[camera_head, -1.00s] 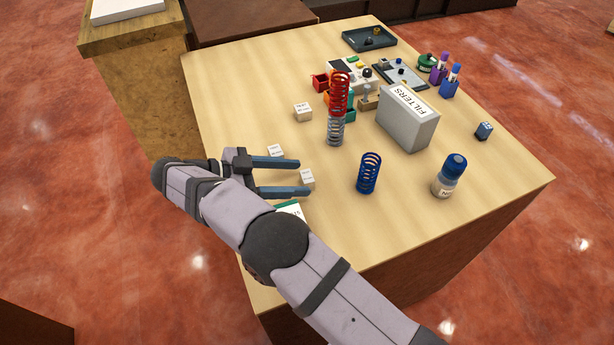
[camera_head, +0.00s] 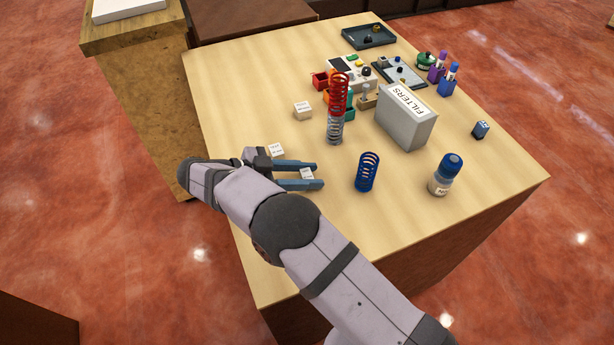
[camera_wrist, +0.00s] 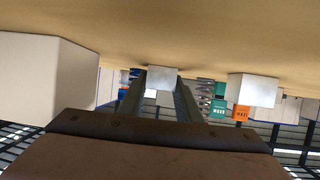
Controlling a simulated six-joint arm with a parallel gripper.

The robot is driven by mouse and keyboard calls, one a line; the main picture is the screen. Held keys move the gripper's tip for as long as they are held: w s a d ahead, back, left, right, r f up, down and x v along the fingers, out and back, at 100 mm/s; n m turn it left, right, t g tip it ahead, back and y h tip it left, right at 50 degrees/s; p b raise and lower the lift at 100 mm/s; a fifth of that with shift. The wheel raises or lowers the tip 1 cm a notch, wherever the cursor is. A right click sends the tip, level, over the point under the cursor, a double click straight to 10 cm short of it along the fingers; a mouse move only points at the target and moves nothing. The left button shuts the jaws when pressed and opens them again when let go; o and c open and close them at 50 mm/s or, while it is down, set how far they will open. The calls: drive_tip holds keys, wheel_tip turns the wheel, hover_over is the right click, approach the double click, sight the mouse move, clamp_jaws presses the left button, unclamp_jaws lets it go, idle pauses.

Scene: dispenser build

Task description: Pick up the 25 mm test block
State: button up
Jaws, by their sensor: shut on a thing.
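My gripper (camera_head: 318,175) is low over the front left of the table, its two blue-grey fingers pointing right. It is shut on a small white labelled block (camera_head: 307,174), which also shows between the fingertips in the wrist view (camera_wrist: 161,76). Its label is too small to read, so I cannot tell its size from it. A second white labelled block (camera_head: 276,150) stands just behind the far finger. I cannot tell whether the held block still touches the table.
A blue spring (camera_head: 367,172) stands right of my fingertips, with a blue-capped bottle (camera_head: 446,175) beyond it. A red-and-grey spring stack (camera_head: 337,108) and a grey FILTERS box (camera_head: 406,117) stand behind. The wrist view shows another white block (camera_wrist: 253,90) at right and a large pale block (camera_wrist: 45,78) at left.

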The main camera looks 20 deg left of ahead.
sight(307, 175)
drive_tip(key=shift+r, duration=0.1)
wheel_tip(307, 175, up, 10)
drive_tip(key=b, duration=0.3)
idle(0.3)
